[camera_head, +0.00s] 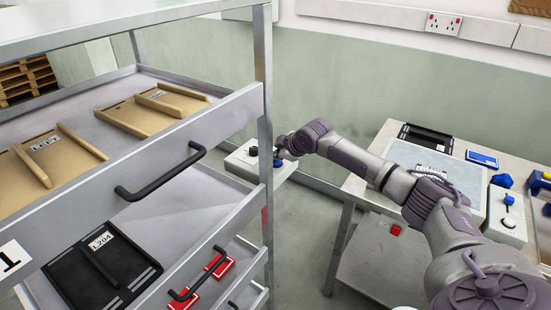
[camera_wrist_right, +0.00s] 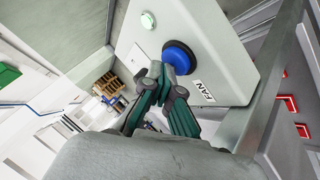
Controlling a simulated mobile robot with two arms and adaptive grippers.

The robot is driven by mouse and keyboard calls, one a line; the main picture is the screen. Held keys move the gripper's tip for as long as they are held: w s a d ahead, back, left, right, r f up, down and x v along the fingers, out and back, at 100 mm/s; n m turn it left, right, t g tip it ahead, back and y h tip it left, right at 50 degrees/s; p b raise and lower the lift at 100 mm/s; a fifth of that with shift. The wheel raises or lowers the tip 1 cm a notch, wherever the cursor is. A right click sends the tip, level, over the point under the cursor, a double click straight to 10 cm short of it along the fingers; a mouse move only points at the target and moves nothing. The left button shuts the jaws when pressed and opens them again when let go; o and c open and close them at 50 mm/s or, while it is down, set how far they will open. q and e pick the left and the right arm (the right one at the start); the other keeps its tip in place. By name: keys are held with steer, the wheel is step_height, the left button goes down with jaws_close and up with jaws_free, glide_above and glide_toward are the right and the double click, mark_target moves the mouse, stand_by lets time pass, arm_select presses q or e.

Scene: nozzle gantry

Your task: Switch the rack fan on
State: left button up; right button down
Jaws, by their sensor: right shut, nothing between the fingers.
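The light grey fan control box (camera_head: 238,163) stands beside the rack's upright post in the head view, partly hidden by it. In the right wrist view the box (camera_wrist_right: 226,55) carries a large round blue button (camera_wrist_right: 178,57), a "FAN" label (camera_wrist_right: 203,91) and a small pale green lamp (camera_wrist_right: 148,20). My right gripper (camera_head: 280,150) is at the box. It is shut and empty, and its fingertips (camera_wrist_right: 160,72) overlap the lower left edge of the blue button. I cannot tell whether they touch it. My left gripper is not in view.
The metal rack (camera_head: 264,90) with trays and black drawer handles (camera_head: 160,175) fills the left side. My right arm reaches over a bench (camera_head: 345,190) on the right, which holds several items, including a white box with blue controls (camera_head: 507,205). Floor shows between rack and bench.

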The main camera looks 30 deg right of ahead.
mark_target(277, 162)
steer(key=shift+r, duration=0.15)
step_height(277, 162, up, 6)
steer(key=p, duration=0.6)
stand_by(0.4)
